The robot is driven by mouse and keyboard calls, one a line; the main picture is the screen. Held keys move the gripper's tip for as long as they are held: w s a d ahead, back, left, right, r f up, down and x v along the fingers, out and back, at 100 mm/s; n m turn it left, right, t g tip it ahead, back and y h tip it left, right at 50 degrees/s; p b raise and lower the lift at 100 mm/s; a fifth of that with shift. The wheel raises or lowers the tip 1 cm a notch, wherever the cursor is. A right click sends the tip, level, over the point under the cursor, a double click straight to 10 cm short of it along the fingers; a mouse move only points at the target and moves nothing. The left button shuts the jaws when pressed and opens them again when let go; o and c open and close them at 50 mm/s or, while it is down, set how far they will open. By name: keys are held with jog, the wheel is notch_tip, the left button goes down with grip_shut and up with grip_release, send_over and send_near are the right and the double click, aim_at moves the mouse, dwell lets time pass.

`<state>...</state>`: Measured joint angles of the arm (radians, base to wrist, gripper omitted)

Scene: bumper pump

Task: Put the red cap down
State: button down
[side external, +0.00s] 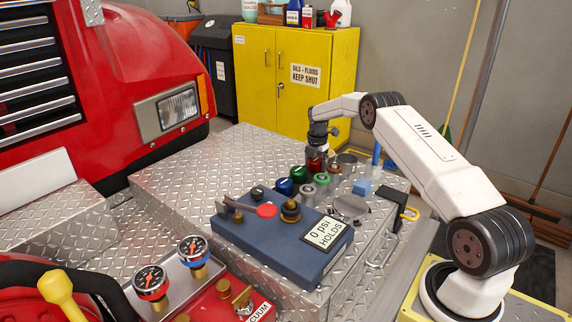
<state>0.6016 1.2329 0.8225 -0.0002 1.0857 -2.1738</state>
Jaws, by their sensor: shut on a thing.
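The red cap (315,164) is a dark red knob-like piece at the far end of a row of coloured caps on the diamond-plate deck. My gripper (317,154) points straight down and is shut on the red cap, at its top. The fingertips are small and partly hidden, and I cannot tell whether the cap's underside touches the deck. A green cap (299,174) and a blue cap (284,187) stand just nearer in the row.
Several grey fittings (306,190) stand beside the caps, with a round steel dish (349,207) to the right. A blue box (285,245) with a lever, red button and "0 psi HOLDS" label is nearer. The deck (200,170) left of the caps is clear.

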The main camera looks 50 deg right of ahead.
aim_at(316, 159)
grip_release()
jog(key=shift+f, duration=0.1)
notch_tip(316, 159, up, 12)
dwell(0.7)
dwell(0.5)
